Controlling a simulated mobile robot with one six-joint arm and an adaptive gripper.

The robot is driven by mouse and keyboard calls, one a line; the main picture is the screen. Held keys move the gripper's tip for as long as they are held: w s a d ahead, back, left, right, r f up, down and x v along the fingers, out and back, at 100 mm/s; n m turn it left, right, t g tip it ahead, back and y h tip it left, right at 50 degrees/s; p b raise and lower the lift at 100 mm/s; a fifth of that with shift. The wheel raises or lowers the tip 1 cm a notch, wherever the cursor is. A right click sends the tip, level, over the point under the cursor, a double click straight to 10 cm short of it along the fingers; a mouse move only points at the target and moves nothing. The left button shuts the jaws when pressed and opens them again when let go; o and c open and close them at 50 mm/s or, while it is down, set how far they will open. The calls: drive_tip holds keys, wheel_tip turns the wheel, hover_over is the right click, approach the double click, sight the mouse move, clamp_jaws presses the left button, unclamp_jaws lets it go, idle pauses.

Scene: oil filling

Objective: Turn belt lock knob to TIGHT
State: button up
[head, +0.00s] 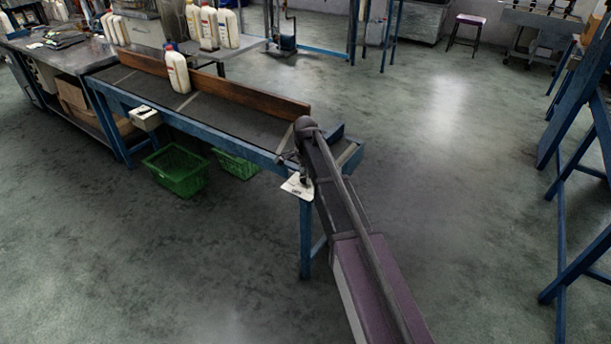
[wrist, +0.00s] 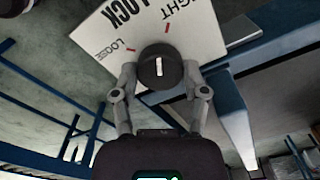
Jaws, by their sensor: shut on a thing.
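The belt lock knob (wrist: 160,70) is round and black with a white line on its face. The white label plate (wrist: 110,40) behind it reads LOCK, LOOSE and TIGHT, with a red mark by each of the last two. The knob's white line stands nearly upright in the wrist view, closer to the TIGHT mark than to LOOSE. My gripper (wrist: 161,82) is shut on the knob, one finger on each side. In the head view the plate (head: 297,188) shows at the conveyor's near right end; I cannot make out the knob there.
The conveyor (head: 220,115) has a blue frame and a wooden guide rail (head: 235,92). A white bottle (head: 178,72) stands on its belt. Green crates (head: 176,172) sit on the floor below. A blue frame stand (head: 575,150) is at the right; the floor between is clear.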

drive_tip(key=shift+s+m, duration=0.1)
drive_tip(key=shift+m, duration=1.5)
drive_tip(key=o, duration=1.2)
drive_tip(key=shift+c, duration=0.2)
drive_tip(key=shift+n, duration=0.4)
